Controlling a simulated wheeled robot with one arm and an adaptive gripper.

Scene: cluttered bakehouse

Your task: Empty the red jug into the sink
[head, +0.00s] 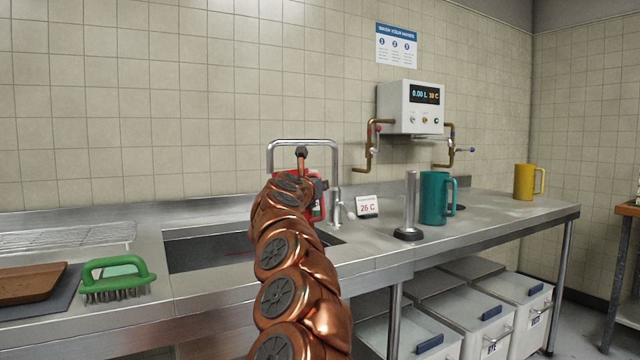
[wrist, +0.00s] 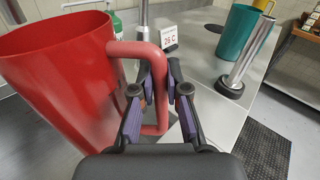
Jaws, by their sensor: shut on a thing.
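The red jug (wrist: 62,75) fills the left of the wrist view, with its handle (wrist: 150,128) towards me. My gripper (wrist: 160,80) is shut on that handle.
A thermometer card (head: 367,206), a steel cylinder (head: 411,205), a teal jug (head: 436,198) and a yellow jug (head: 524,182) stand right of the sink. A green brush (head: 117,277), a brown tray (head: 30,284) and a wire rack (head: 70,237) lie left.

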